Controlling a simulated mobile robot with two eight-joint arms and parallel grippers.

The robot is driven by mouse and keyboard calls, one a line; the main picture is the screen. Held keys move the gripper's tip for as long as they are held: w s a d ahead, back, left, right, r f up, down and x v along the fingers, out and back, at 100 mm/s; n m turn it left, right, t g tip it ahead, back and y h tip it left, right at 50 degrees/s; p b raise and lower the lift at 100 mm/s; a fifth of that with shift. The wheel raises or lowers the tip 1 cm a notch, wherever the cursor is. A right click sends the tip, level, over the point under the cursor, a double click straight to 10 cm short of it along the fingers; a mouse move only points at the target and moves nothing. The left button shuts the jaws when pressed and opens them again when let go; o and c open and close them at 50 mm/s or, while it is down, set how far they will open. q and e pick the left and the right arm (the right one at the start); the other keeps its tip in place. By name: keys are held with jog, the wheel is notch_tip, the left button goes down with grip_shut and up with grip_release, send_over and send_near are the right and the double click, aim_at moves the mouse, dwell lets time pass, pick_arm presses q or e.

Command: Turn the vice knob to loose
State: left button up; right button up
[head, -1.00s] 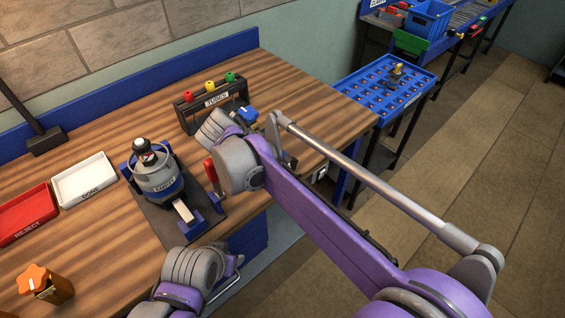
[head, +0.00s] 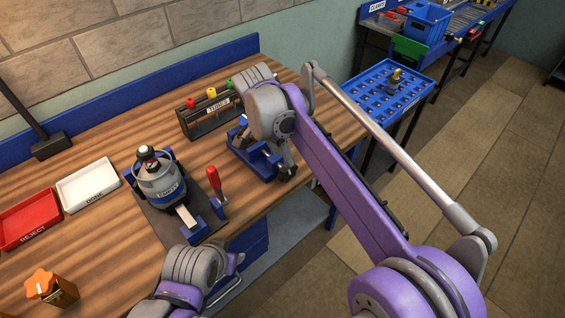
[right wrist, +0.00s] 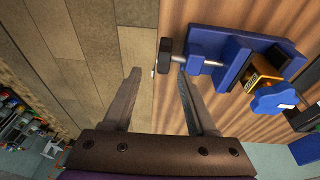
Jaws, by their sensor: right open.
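The blue vice (head: 240,152) stands near the table's front right edge, partly hidden by my right arm in the head view. In the right wrist view the vice (right wrist: 232,62) holds a brass block (right wrist: 262,75) with a blue knob (right wrist: 275,101) on it. The vice's grey screw ends in a dark round knob (right wrist: 164,56) at the table edge. My right gripper (right wrist: 159,74) is open and empty. Its two fingertips are on either side of the knob in that view, with the knob just beyond them; I cannot tell the exact depth. My left gripper's fingers are not visible.
An "EMPTY" canister (head: 162,183) in a stand and a red-handled clamp (head: 214,180) are left of the vice. A "TUBES" rack (head: 207,118) is behind it. Red (head: 30,218) and white (head: 88,184) trays lie left. A blue tray table (head: 385,95) stands right.

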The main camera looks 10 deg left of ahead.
jog(key=shift+w+d+r+g+y+p, duration=0.2)
jog(key=shift+w+d+r+g+y, duration=0.25)
jog(key=shift+w, duration=0.2)
jog(key=shift+w+d+r+g+y+p, duration=0.15)
jog(key=shift+w+d+r+g+y, duration=0.25)
jog(key=shift+w, duration=0.2)
jog(key=shift+w+y, duration=0.1)
jog(key=shift+y, duration=0.15)
notch_tip(320, 180, down, 11)
jog(key=shift+a+r+b, duration=0.1)
jog(key=shift+r+b, duration=0.1)
jog(key=shift+b, duration=0.2)
grip_shut()
